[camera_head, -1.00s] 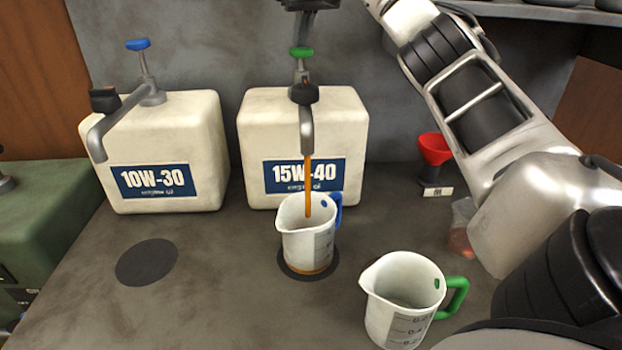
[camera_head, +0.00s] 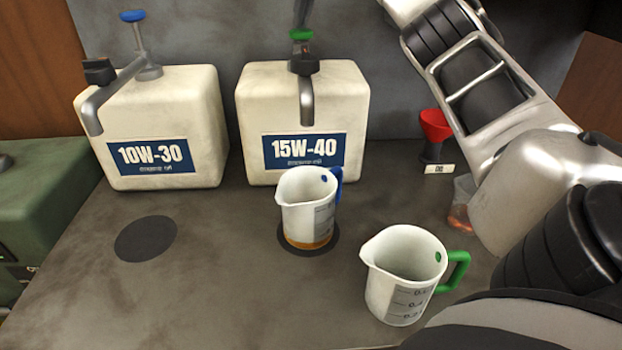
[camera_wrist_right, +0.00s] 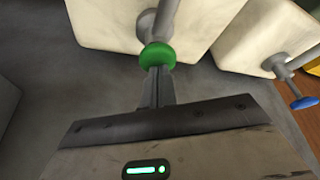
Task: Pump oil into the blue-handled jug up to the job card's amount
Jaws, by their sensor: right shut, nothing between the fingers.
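The blue-handled jug (camera_head: 304,208) stands upright on a dark round mat (camera_head: 332,243) under the spout (camera_head: 306,105) of the 15W-40 container (camera_head: 345,105). Amber oil (camera_head: 312,241) shows low in it; the marks are too small to read. No oil is falling from the spout. My right gripper (camera_head: 301,27) is shut and empty, its tips at the pump's green knob (camera_head: 301,35). In the right wrist view the closed fingers (camera_wrist_right: 157,85) meet the green knob (camera_wrist_right: 157,56). My left gripper is out of view. No job card can be made out.
A green-handled jug (camera_head: 397,275) stands in front, right of the blue-handled one. The 10W-30 container (camera_head: 190,120) with a blue knob (camera_head: 132,16) is at left, near an empty dark mat (camera_head: 146,238). A red funnel (camera_head: 435,125) stands behind my right arm.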

